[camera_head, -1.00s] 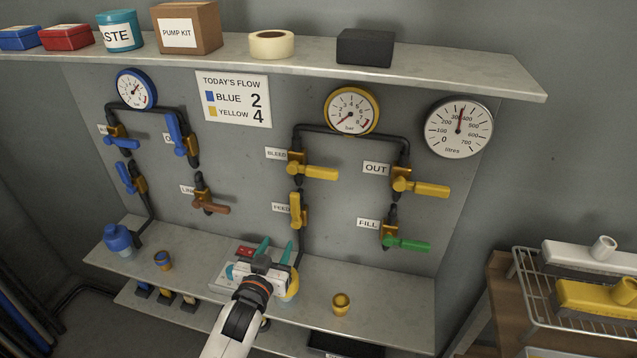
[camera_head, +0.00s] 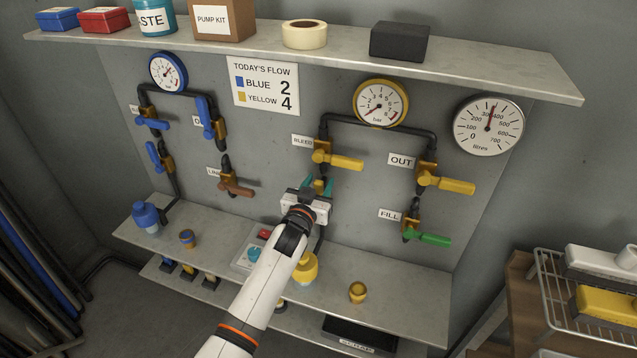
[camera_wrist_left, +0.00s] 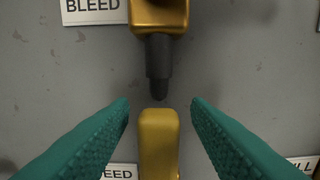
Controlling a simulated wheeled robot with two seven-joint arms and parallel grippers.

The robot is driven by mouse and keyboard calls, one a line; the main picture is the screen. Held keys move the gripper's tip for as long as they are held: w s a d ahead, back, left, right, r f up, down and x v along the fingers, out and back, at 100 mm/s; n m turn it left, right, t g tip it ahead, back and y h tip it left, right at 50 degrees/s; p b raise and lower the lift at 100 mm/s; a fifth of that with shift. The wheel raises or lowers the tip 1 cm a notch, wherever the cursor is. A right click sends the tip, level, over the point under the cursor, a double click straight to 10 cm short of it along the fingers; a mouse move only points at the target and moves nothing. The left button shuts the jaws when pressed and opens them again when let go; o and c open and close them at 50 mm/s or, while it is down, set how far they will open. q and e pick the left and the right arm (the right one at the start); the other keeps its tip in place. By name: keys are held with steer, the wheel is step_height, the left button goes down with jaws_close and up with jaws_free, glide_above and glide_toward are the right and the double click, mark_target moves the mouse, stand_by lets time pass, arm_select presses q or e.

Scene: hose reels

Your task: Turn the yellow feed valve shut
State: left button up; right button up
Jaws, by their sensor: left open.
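The yellow feed valve's lever (camera_wrist_left: 158,145) stands upright in the left wrist view, below a dark pipe end. Part of the FEED label (camera_wrist_left: 118,171) shows beside it. My left gripper (camera_head: 318,186) is open at the feed valve, with its teal fingers one on each side of the lever. In the wrist view a gap shows between the lever and each finger. In the head view my gripper and wrist hide most of the feed valve. My right gripper is not in view.
The yellow bleed valve (camera_head: 340,161) sits just above, its lever pointing right. The OUT valve (camera_head: 448,182) and the green-levered FILL valve (camera_head: 428,238) are to the right. A yellow bottle (camera_head: 305,268) and a small yellow cup (camera_head: 358,292) stand on the lower shelf.

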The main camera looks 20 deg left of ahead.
arm_select(q)
steer(key=shift+w, duration=0.2)
steer(key=c, duration=0.9)
jaws_close()
